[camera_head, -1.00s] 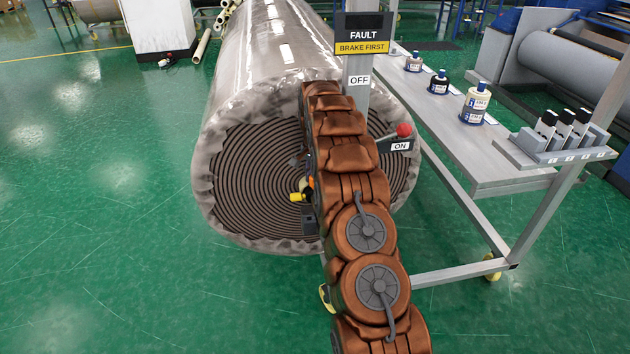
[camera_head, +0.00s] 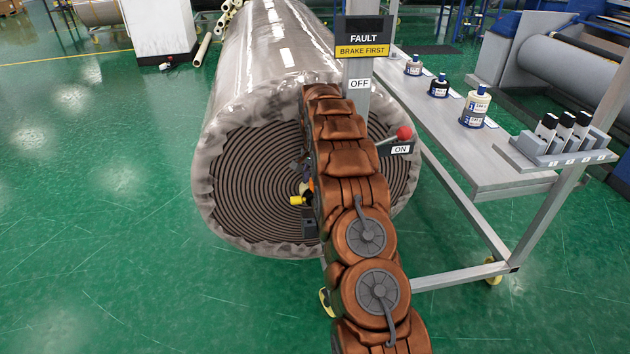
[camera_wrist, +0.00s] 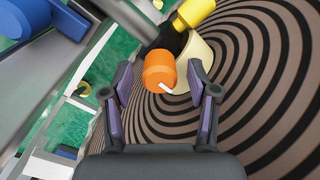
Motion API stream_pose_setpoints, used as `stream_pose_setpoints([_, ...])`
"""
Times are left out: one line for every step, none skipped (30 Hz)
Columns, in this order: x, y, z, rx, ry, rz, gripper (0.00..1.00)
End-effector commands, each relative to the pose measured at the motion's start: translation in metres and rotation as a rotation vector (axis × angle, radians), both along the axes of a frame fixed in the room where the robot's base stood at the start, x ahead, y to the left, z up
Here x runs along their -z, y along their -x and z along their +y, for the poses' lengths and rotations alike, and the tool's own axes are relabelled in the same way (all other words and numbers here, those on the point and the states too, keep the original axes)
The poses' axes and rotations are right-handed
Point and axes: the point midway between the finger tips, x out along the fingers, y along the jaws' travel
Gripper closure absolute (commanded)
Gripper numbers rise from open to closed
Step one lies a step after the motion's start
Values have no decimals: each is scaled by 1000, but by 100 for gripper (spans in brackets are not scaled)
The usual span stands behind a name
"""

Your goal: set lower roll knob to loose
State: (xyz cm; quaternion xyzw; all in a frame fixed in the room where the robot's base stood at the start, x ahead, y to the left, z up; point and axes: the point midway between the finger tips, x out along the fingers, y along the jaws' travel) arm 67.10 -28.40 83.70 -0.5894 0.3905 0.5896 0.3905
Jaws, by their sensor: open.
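In the wrist view an orange knob (camera_wrist: 159,68) with a white pointer mark on its face sits between the tips of my gripper (camera_wrist: 160,82). The two fingers are spread on either side of it; I cannot tell whether either touches it. The knob joins a dark fitting at the pale core of the wrapped roll (camera_wrist: 255,70). A yellow part (camera_wrist: 193,12) sits above it. In the head view the big film-wrapped roll (camera_head: 240,190) shows its spiral end, and the yellow part (camera_head: 297,200) shows beside my arm. My arm hides most of the fitting there.
A post carries a sign (camera_head: 362,36) reading FAULT, BRAKE FIRST, and OFF and ON labels. A red-knobbed lever (camera_head: 404,131) is by ON. A metal bench (camera_head: 480,170) with bottles stands at right. Green floor is open at left.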

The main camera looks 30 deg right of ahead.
Motion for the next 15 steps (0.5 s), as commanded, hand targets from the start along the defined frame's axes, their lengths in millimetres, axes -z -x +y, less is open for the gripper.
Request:
stream_pose_setpoints([0, 0, 0, 0, 0, 0, 41])
stream_pose_setpoints([-1, 0, 0, 0, 0, 0, 41])
stream_pose_setpoints([-2, 0, 0, 0, 0, 0, 41])
stream_pose_setpoints([-4, 0, 0, 0, 0, 0, 41])
stream_pose_setpoints([-6, 0, 0, 0, 1, -1, 41])
stream_pose_setpoints([-10, -1, 0, 0, 1, -1, 41])
stream_pose_setpoints([-14, -1, 0, 0, 1, -3, 41])
stream_pose_setpoints([-18, -1, 0, 0, 2, -4, 41])
stream_pose_setpoints([-25, -2, 0, 0, 3, -7, 41])
stream_pose_setpoints([-31, -2, 0, 0, 3, -8, 41])
stream_pose_setpoints([-36, -2, 0, 0, 3, -7, 41])
stream_pose_setpoints([-44, -2, 0, 0, 2, -6, 41])
stream_pose_setpoints([-50, -2, 0, 0, 3, -7, 41])
stream_pose_setpoints([-56, -2, 0, 0, 3, -7, 41])
stream_pose_setpoints([-64, -1, 0, 0, 2, -6, 41])
